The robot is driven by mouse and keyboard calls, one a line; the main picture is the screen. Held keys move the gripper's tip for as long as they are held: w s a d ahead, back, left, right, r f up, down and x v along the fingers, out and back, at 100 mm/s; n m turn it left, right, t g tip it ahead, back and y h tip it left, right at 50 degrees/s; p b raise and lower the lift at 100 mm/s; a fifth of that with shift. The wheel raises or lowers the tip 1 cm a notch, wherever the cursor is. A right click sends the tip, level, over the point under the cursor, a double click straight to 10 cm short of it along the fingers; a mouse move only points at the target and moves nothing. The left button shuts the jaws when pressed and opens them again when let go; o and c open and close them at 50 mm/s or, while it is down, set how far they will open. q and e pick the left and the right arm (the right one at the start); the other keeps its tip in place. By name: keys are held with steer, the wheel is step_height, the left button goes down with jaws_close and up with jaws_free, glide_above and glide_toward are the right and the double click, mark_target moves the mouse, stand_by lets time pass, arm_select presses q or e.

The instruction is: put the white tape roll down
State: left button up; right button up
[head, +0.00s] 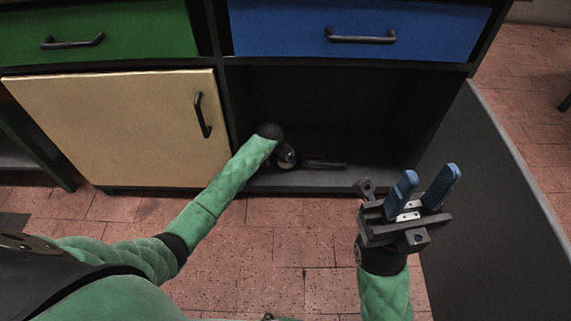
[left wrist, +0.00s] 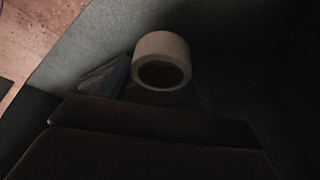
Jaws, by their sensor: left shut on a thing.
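The white tape roll (left wrist: 162,60) shows in the left wrist view, with its dark round hole facing the camera. My left gripper (left wrist: 160,88) is shut on it, with blue fingers at its two sides. In the head view my left arm reaches into the dark open compartment (head: 330,110) under the blue drawer, and the roll cannot be made out there. I cannot tell whether the roll touches the compartment floor (head: 330,180). My right gripper (head: 428,175) is open and empty, in front of the cabinet at the right.
A grey panel (head: 490,220), like an open door, stands right of the compartment. A closed cream door (head: 120,125) is at its left. The blue drawer (head: 300,25) and green drawer (head: 120,30) above are closed. Tiled floor (head: 290,250) lies clear in front.

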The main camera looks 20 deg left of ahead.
arm_select(q)
step_height(320, 180, down, 4)
steer(key=shift+f+b, duration=0.1)
steer(key=shift+b, duration=0.95)
steer(key=o, duration=1)
steer(key=shift+c, duration=0.2)
